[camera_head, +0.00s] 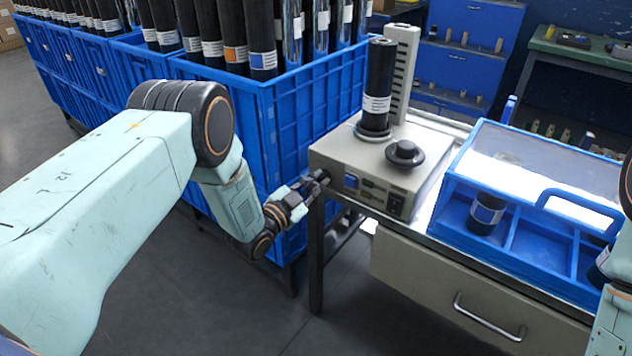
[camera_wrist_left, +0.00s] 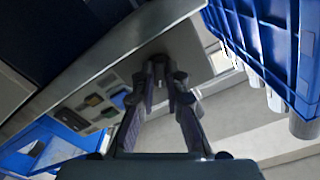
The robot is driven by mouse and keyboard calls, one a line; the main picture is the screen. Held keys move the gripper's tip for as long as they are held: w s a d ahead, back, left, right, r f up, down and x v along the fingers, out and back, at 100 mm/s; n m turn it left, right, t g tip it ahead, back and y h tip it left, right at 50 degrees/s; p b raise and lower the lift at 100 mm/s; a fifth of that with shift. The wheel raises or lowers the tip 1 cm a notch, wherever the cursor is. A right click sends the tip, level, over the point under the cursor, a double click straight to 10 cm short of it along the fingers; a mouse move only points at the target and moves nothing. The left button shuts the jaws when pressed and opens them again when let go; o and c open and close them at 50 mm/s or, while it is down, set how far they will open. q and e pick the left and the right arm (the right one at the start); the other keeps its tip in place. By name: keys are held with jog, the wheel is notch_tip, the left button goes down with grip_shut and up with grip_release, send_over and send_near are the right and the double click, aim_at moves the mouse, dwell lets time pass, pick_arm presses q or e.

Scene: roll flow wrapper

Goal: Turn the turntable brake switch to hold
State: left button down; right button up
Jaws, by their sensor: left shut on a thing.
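The beige turntable unit (camera_head: 425,172) stands on the left end of the bench. A black roll with a white label (camera_head: 378,85) stands upright on its round turntable plate (camera_head: 373,132). My left gripper (camera_head: 318,181) is at the left end of the unit's front panel, shut on a small dark switch knob (camera_wrist_left: 160,58). The fingers (camera_wrist_left: 167,82) close around the knob in the left wrist view and hide much of it, so its setting cannot be read. Only part of my right arm shows at the right edge; its gripper is out of view.
Right of the knob are small panel controls (camera_head: 368,186) and a black rocker switch (camera_head: 395,203). A black round knob (camera_head: 404,153) sits on top. A blue bin with a clear lid (camera_head: 540,250) is at right. Blue crates of rolls (camera_head: 300,110) stand close behind my left arm.

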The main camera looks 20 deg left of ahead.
pick_arm(q)
jog(key=c, duration=1.4)
grip_release()
jog(key=v, duration=1.2)
